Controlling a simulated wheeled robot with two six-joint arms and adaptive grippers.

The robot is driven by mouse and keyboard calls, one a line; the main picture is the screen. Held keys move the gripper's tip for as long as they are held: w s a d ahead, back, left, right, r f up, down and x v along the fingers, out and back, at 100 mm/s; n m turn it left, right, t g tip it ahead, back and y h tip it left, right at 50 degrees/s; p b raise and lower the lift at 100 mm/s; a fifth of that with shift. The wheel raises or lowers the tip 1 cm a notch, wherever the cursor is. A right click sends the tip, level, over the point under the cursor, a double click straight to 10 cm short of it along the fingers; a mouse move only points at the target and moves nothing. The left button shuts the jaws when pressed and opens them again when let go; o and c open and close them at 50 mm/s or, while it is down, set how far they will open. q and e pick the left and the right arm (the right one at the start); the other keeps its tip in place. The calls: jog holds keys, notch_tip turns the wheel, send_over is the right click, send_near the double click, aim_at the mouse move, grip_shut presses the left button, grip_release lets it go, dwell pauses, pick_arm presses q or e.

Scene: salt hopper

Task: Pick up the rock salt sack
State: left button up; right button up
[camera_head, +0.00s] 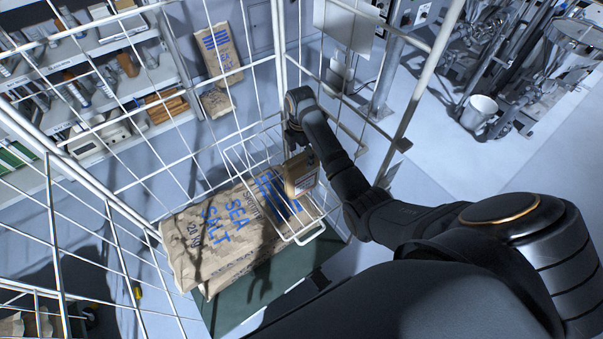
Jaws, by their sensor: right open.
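No sack in view has lettering I can read as rock salt. A small brown pack (300,173) with a pale label is at the far right end of the sack, by the wire basket (282,195). My right gripper (293,138) is open, just above the small pack, partly hidden behind wires and its own wrist. I cannot tell whether it touches the pack. My left gripper is out of view.
A dark green platform (240,300) bears the sacks. White cage bars (118,208) surround them on several sides. Another tall blue-printed sack (217,52) stands by the back wall. Shelves (75,130) with goods are at left. A white bucket (479,112) stands on the floor at right.

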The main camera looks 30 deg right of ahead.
aim_at(302, 163)
jog(key=shift+d+f+p, duration=0.1)
jog(key=shift+f+p, duration=0.7)
jog(key=shift+f, duration=0.85)
jog(key=shift+d+f, duration=0.1)
jog(key=shift+f, duration=0.8)
jog(key=c, duration=1.3)
grip_shut()
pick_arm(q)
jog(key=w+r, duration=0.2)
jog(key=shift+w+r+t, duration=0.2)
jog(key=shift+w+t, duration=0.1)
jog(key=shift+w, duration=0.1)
pick_arm(e)
jog(key=shift+w+r, duration=0.1)
jog(key=shift+r, duration=0.05)
